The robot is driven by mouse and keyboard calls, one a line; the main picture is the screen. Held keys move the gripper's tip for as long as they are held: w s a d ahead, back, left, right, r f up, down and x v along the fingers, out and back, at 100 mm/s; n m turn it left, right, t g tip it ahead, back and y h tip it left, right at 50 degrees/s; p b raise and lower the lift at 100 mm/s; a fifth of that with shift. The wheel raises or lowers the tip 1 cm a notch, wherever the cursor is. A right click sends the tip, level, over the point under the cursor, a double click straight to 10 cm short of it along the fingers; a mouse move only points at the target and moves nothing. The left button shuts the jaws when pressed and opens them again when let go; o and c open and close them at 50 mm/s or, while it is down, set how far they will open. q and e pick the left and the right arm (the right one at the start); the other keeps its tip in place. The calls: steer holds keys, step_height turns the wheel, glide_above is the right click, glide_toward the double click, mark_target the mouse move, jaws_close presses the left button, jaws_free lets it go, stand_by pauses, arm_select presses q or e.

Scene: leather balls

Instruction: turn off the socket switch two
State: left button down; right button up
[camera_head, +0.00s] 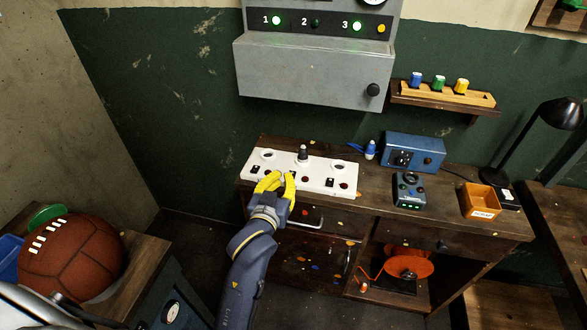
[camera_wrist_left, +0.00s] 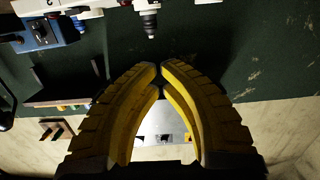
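The white socket panel (camera_head: 317,165) lies on the wooden workbench, with a row of round sockets, small black switches and red buttons or lamps. A dark plug (camera_head: 303,153) stands in the middle socket; it also shows in the left wrist view (camera_wrist_left: 150,22). My left gripper (camera_head: 276,181) has yellow fingers and is at the panel's front edge, left of its middle. It hides part of the panel, including the middle switch area. In the left wrist view its fingertips (camera_wrist_left: 161,68) nearly meet with nothing between them. I cannot tell whether they touch the panel. My right gripper is not in view.
On the grey wall box (camera_head: 310,72), lamps 1 and 3 are lit green and lamp 2 (camera_head: 315,23) is dark. Right of the panel are a blue device (camera_head: 413,152), a small control box (camera_head: 409,190) and an orange bin (camera_head: 480,201). A leather ball (camera_head: 70,258) lies left.

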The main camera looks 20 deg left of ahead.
arm_select(q)
steer(key=w, duration=0.6)
steer(key=w+f, duration=0.1)
steer(key=w, duration=0.2)
steer(key=shift+w+a+f, duration=0.1)
steer(key=shift+w+a, duration=0.1)
steer(key=shift+w, duration=0.1)
steer(key=shift+w+f, duration=0.15)
steer(key=shift+f, duration=0.35)
steer(key=shift+w+f, duration=0.15)
steer(key=shift+f, duration=0.35)
steer(key=shift+w+f, duration=0.1)
steer(key=shift+f, duration=0.95)
